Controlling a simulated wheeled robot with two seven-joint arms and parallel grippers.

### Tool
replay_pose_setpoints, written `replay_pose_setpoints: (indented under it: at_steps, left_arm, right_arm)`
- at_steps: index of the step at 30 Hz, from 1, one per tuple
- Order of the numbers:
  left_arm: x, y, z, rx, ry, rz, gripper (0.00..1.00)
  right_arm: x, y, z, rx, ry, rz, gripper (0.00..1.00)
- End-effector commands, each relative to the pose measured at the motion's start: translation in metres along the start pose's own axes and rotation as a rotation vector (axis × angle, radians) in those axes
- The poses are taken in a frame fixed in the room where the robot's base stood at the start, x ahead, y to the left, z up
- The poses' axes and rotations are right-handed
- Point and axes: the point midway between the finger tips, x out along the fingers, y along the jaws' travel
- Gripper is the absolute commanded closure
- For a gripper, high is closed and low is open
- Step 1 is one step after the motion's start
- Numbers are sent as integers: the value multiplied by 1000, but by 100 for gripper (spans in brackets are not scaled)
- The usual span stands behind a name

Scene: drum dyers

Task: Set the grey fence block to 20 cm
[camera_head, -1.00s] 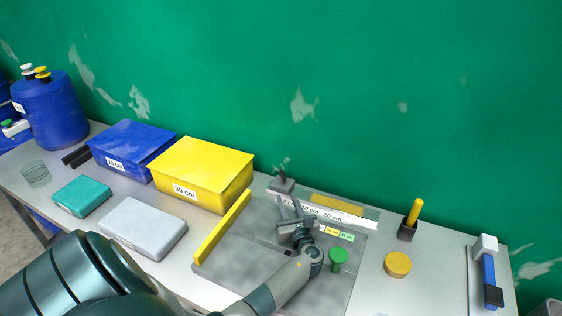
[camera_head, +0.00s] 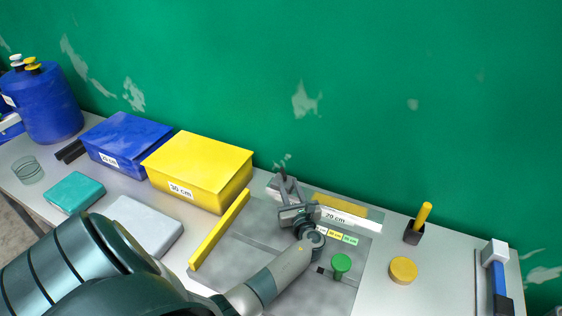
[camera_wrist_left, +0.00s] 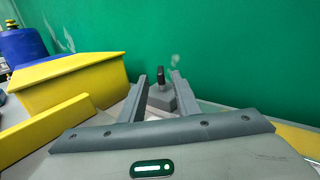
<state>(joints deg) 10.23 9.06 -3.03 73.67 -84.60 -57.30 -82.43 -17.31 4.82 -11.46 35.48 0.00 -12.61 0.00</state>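The grey fence block (camera_head: 272,184) sits at the left end of the white scale strip (camera_head: 345,217) at the back of the grey board. A "20 cm" mark shows further right on the strip. My left gripper (camera_head: 288,182) is at the block and partly covers it. In the left wrist view the block (camera_wrist_left: 184,98) with its dark knob (camera_wrist_left: 160,76) stands ahead, and the knob appears between the open fingertips (camera_wrist_left: 159,78). I cannot tell whether the fingers are around the knob or just short of it. My right gripper is out of view.
A yellow bar (camera_head: 219,230) edges the board's left side. A yellow box (camera_head: 200,170) and a blue box (camera_head: 125,143) stand left. A green knob (camera_head: 341,264) rises from the board right of my forearm. A yellow disc (camera_head: 403,270) lies further right.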

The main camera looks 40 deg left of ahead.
Motion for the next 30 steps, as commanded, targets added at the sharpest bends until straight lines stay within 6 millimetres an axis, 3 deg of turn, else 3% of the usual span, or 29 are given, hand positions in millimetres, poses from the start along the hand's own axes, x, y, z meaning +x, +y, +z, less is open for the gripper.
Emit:
replay_pose_setpoints:
  at_steps: [8,24,30]
  left_arm:
    - [14,0,-1,0,-1,0,70]
    - [95,0,-3,0,-1,1,70]
    - [115,0,-2,0,-1,0,70]
  right_arm:
    - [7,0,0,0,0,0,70]
    - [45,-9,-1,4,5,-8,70]
    - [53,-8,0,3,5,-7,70]
